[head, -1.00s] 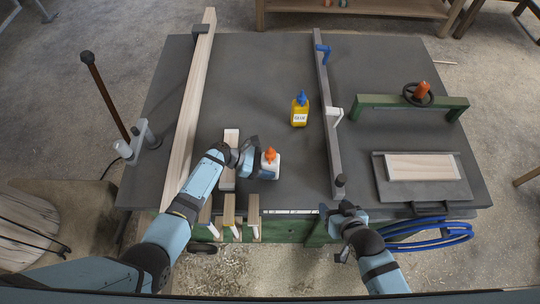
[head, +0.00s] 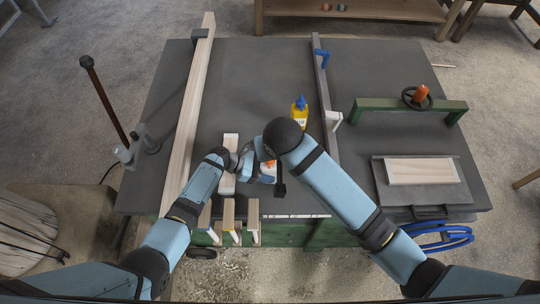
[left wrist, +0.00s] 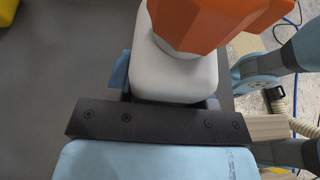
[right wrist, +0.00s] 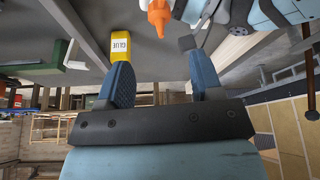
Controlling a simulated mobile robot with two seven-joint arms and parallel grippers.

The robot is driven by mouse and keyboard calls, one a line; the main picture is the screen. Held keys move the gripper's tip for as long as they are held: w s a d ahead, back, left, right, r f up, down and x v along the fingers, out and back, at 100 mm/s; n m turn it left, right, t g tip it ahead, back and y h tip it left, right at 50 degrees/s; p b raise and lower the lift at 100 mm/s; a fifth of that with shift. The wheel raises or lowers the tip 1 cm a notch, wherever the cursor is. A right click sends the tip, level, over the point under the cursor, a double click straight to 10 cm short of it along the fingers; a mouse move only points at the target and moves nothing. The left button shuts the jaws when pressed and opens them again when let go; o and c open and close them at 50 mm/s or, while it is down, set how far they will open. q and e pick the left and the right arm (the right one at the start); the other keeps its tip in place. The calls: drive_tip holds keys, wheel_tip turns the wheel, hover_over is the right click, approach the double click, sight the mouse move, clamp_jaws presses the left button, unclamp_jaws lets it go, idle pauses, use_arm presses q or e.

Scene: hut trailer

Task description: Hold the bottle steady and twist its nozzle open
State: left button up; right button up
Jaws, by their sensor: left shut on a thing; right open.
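A white bottle (left wrist: 172,75) with an orange nozzle (left wrist: 205,20) stands on the dark table.
A yellow glue bottle with a blue cap (head: 299,110) stands behind my right arm. A wooden board (head: 229,165) lies left of the bottle. A long plank (head: 190,110) and a grey clamp bar (head: 325,90) flank this area. The table's back middle is clear.

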drive_tip(key=x, duration=1.1)
drive_tip(key=shift+w+f, duration=0.15)
drive_tip(key=shift+w, duration=0.05)
drive_tip(key=c, duration=0.9)
